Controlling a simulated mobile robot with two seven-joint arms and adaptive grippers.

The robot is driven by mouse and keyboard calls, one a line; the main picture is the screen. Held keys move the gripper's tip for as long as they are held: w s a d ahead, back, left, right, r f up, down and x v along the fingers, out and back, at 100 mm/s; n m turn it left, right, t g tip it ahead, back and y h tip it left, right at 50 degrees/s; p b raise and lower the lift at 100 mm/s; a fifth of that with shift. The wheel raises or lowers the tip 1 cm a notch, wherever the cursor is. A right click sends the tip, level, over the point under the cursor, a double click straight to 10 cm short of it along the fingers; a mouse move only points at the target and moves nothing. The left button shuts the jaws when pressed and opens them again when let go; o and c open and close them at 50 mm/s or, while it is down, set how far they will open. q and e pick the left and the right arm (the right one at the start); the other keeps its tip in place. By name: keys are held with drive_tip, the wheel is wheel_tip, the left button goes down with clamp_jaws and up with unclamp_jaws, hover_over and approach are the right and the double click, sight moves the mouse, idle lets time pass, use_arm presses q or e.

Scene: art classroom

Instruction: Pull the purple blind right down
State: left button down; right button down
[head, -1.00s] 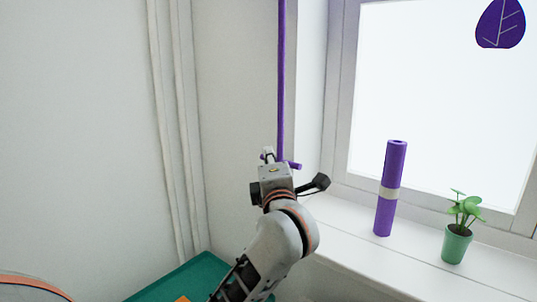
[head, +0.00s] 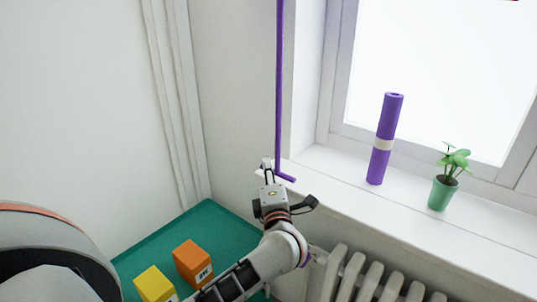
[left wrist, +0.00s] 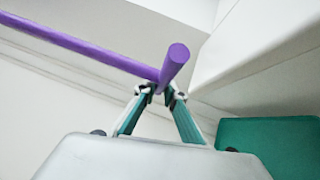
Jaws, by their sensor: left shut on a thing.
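A thin purple pull rod (head: 279,90) hangs from above the head view, close to the wall beside the window. It ends in a short purple crosspiece (head: 286,178). My left gripper (head: 267,166) is shut on the rod's lower end, near the crosspiece. In the left wrist view, the fingertips (left wrist: 161,92) close around the purple bar just where rod and crosspiece meet. My right gripper is not in view.
A purple roll with a pale band (head: 384,140) and a potted plant (head: 444,185) stand on the white windowsill (head: 400,205). A radiator (head: 370,280) is below. A green table (head: 215,222) bears an orange block (head: 192,262) and a yellow block (head: 154,284).

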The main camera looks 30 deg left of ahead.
use_arm(q)
drive_tip(key=shift+f, duration=0.95)
drive_tip(key=c, duration=2.1)
unclamp_jaws()
drive_tip(key=v, duration=1.2)
